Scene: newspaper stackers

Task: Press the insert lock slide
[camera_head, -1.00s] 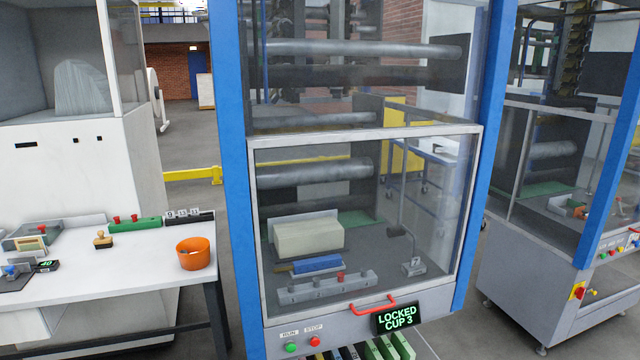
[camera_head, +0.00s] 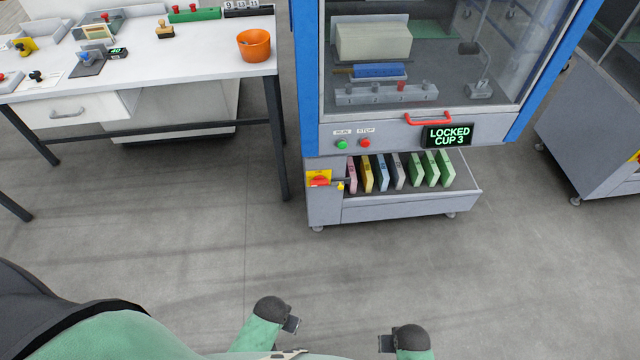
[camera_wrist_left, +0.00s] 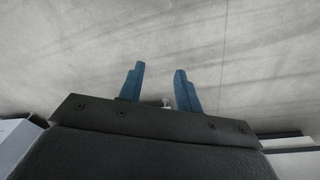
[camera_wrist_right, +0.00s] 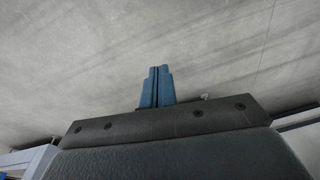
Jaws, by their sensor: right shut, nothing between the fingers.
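The grey machine with blue posts stands ahead in the head view, its display (camera_head: 447,136) reading "LOCKED CUP 3". Behind its clear front window lies a grey bar (camera_head: 375,95) with a red knob (camera_head: 401,87). I cannot tell for sure which part is the insert lock slide. A red handle (camera_head: 428,119) sits at the window's lower edge. My left gripper (camera_wrist_left: 160,76) is open and empty over bare floor in the left wrist view. My right gripper (camera_wrist_right: 160,72) is shut and empty, also over bare floor. Both are well apart from the machine.
Below the display, an open tray (camera_head: 418,205) holds several coloured upright pieces. A green button (camera_head: 342,144), a red button (camera_head: 365,143) and a red-yellow switch (camera_head: 319,179) are on the machine's front. A white table (camera_head: 200,70) with an orange bucket (camera_head: 254,45) stands left. The floor ahead is clear.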

